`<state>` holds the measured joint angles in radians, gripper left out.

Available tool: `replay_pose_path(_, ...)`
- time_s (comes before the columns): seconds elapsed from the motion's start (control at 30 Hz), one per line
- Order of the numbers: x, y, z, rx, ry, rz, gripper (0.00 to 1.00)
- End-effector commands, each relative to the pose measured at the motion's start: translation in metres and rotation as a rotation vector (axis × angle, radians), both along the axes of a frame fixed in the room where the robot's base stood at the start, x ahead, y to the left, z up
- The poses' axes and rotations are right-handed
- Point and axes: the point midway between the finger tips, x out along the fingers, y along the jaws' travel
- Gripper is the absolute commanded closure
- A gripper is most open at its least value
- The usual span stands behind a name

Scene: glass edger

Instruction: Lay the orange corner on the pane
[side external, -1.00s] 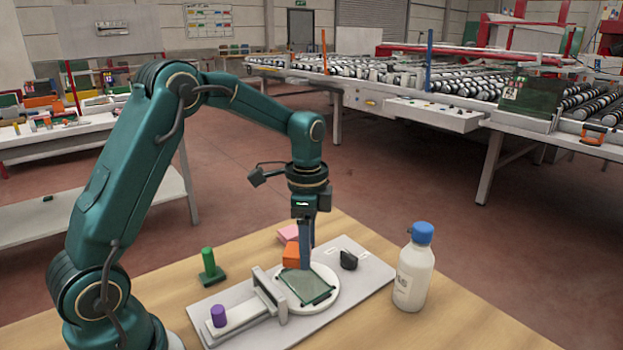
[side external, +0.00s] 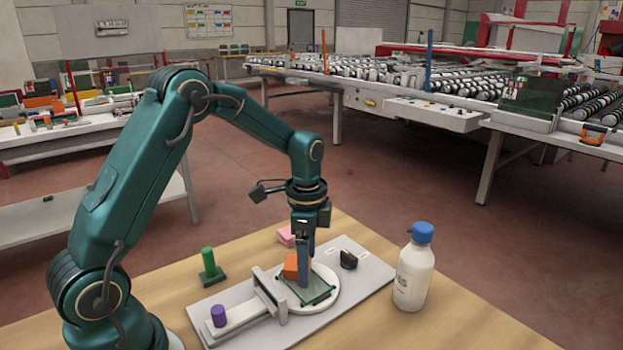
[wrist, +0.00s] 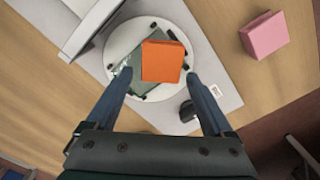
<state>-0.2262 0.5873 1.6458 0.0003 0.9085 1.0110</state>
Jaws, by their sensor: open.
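The orange corner (side external: 291,266) is a small block at the back-left part of the dark green glass pane (side external: 314,292). In the wrist view the orange corner (wrist: 163,62) overlaps the pane (wrist: 126,62), and it appears to rest there. The pane lies on a round white disc (side external: 330,304). My gripper (side external: 303,283) is low over the pane, pointing down. In the wrist view my gripper (wrist: 161,76) is open, with one finger on either side of the orange corner's near end. Where the block's underside meets the pane is hidden.
A grey base plate (side external: 368,275) carries the disc, a black knob (side external: 348,259) and a slide with a purple cap (side external: 218,316). A pink block (side external: 286,236) sits behind. A green peg (side external: 209,266) stands left, and a white blue-capped bottle (side external: 413,275) stands right.

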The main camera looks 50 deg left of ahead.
Motion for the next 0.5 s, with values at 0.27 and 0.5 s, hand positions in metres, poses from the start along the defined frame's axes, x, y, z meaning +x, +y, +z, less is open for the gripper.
replay_pose_path(0.27, 0.001, 0.0, 0.031, 0.001, -0.007, 0.0, 0.14)
replay_pose_path(0.5, 0.002, 0.0, 0.084, 0.001, -0.008, 0.0, 0.14)
